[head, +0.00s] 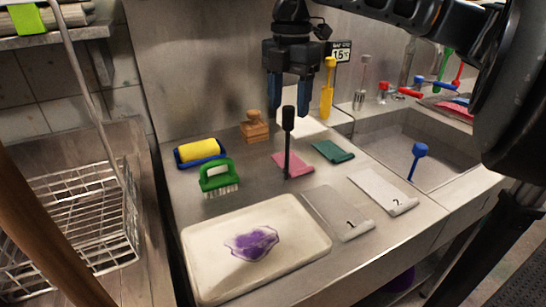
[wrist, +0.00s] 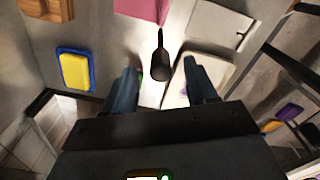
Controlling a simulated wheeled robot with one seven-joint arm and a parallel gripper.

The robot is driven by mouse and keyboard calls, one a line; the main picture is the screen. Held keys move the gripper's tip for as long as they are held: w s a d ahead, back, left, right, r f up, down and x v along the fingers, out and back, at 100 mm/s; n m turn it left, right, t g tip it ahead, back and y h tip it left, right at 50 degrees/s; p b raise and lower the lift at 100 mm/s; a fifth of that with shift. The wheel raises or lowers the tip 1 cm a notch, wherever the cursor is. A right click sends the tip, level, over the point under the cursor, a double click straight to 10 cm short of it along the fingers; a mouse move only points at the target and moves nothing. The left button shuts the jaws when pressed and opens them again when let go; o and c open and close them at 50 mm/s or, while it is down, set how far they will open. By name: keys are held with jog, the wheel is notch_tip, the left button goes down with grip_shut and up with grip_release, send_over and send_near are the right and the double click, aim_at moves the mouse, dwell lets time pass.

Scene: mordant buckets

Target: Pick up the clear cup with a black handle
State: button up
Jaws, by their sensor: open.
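A black handle (head: 288,120) with a thin dark stem stands upright by the pink cloth (head: 293,162) on the steel counter. I cannot make out a clear cup on it. In the wrist view the black handle (wrist: 160,66) shows end-on, centred between the fingers. My gripper (head: 290,98) points down with its two blue-black fingers apart and empty, just above the handle's top. In the wrist view my gripper (wrist: 161,78) is open around the line of the handle; I cannot tell if they touch.
A green brush (head: 217,178), a yellow sponge on a blue tray (head: 183,163) and a wooden block (head: 254,128) stand to the left. A blue scoop (head: 416,160) and the sink are at right.

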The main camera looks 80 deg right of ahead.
aim_at(288, 126)
jog(key=shift+f+p, duration=0.45)
jog(key=shift+f, duration=2.55)
grip_shut()
